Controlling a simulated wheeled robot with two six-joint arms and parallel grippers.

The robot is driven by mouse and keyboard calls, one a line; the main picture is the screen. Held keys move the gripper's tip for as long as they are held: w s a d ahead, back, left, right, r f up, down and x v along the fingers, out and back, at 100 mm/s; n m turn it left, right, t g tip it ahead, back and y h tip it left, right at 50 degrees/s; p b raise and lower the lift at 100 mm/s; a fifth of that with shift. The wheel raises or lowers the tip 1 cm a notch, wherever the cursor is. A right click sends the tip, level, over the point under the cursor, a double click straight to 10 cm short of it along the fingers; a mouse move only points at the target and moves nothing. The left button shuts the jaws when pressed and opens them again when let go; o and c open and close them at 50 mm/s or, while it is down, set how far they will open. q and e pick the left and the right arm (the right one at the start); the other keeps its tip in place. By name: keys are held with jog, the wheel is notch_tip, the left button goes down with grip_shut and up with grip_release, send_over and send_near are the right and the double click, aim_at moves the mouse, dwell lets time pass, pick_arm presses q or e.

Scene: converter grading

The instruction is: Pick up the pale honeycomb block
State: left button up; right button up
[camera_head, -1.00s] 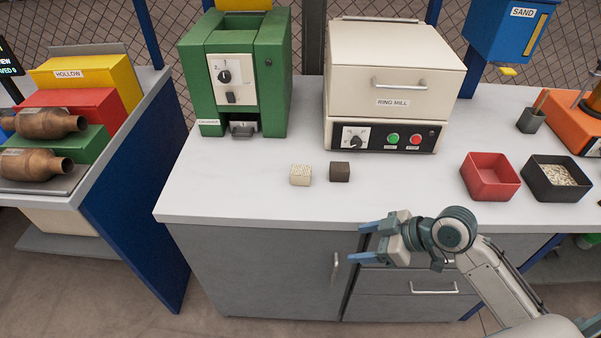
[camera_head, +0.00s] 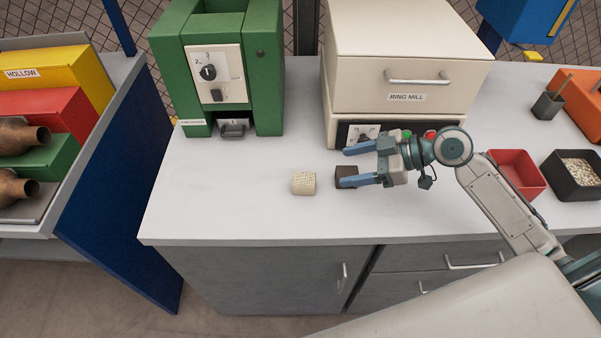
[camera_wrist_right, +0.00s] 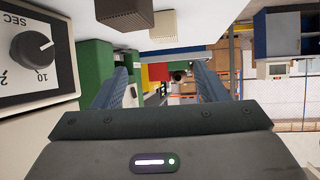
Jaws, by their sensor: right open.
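The pale honeycomb block (camera_head: 303,183) sits on the white bench top, left of a dark brown block (camera_head: 344,171). My right gripper (camera_head: 346,167) is open and empty, with its blue fingers pointing left toward the blocks. In the head view its fingers overlap part of the dark block; the pale block lies beyond the fingertips to the left. In the right wrist view both blue fingers are spread (camera_wrist_right: 160,85). The dark block (camera_wrist_right: 124,14) and the pale block (camera_wrist_right: 163,26) show at the top of that view. My left gripper is not in view.
The ring mill (camera_head: 405,75) stands behind my right gripper, and a green crusher (camera_head: 222,75) stands at the back left. A red bin (camera_head: 517,172) and a dark bin of pale pieces (camera_head: 575,175) stand on the right. The bench front left is clear.

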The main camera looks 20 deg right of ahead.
aim_at(306, 178)
jog(key=shift+w+a+f+p, duration=0.1)
jog(key=shift+a+f+p, duration=0.05)
jog(key=shift+a, duration=0.4)
jog(key=shift+a+f+p, duration=0.15)
jog(key=shift+a, duration=0.35)
jog(key=shift+x, duration=0.85)
jog(key=shift+w+a+f, duration=0.1)
jog(key=shift+w+f, duration=0.15)
jog(key=shift+w, duration=0.05)
jog(key=shift+a+f, duration=0.1)
jog(key=shift+a, duration=0.1)
jog(key=shift+a+f+p, duration=0.1)
jog(key=shift+a+p, duration=0.05)
jog(key=shift+p, duration=0.2)
jog(key=shift+w+a+f, duration=0.15)
jog(key=shift+a, duration=0.1)
jog(key=p+x, duration=0.1)
jog(key=x, duration=0.1)
jog(key=shift+a+f+p, duration=0.3)
jog(key=shift+p, duration=0.05)
jog(key=shift+w+a+f, duration=0.3)
jog(key=shift+a+f, duration=0.1)
jog(key=shift+a, duration=0.05)
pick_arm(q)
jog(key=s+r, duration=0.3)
